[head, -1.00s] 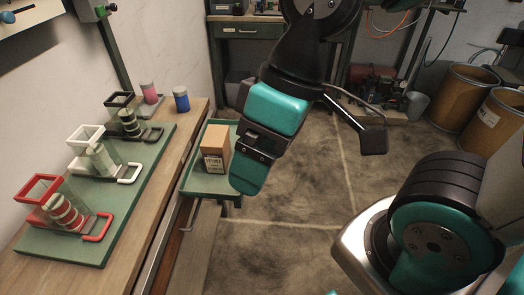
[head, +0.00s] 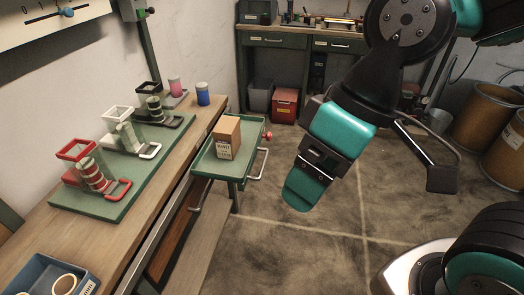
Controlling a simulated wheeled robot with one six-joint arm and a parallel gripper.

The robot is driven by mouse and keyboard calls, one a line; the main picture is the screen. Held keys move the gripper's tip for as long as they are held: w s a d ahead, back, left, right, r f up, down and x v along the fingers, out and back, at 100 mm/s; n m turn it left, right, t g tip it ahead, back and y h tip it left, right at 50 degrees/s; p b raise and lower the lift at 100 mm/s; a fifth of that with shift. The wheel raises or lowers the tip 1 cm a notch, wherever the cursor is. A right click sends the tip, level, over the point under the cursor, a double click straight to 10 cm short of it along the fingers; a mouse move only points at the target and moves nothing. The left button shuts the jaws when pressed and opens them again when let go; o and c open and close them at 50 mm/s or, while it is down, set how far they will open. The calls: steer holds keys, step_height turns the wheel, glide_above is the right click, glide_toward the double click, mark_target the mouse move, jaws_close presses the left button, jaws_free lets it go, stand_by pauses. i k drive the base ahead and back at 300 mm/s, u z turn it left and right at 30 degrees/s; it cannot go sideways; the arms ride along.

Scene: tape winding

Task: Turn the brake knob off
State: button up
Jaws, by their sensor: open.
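No knob in view is readably marked as the brake knob. A small red knob (head: 268,136) sits at the right edge of the green trolley tray (head: 204,171). A wall panel (head: 30,22) at the top left carries a scale and a blue knob (head: 68,12). A green post (head: 132,12) beside it bears a small dark knob (head: 150,11). My gripper (head: 302,188) hangs over open floor, right of the trolley, pointing down and left. It is empty and touches nothing. One finger largely hides the other.
The wooden bench (head: 98,244) holds a green board (head: 98,211) with several tape rolls in holders, and a blue bin (head: 25,275). A cardboard box (head: 228,138) stands on the trolley. Brown drums (head: 480,105) stand at the right.

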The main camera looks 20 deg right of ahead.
mark_target(267, 136)
steer(key=u, duration=0.05)
steer(key=k, duration=0.5)
steer(key=z, duration=0.85)
steer(key=i, duration=1.1)
steer(key=u, duration=0.45)
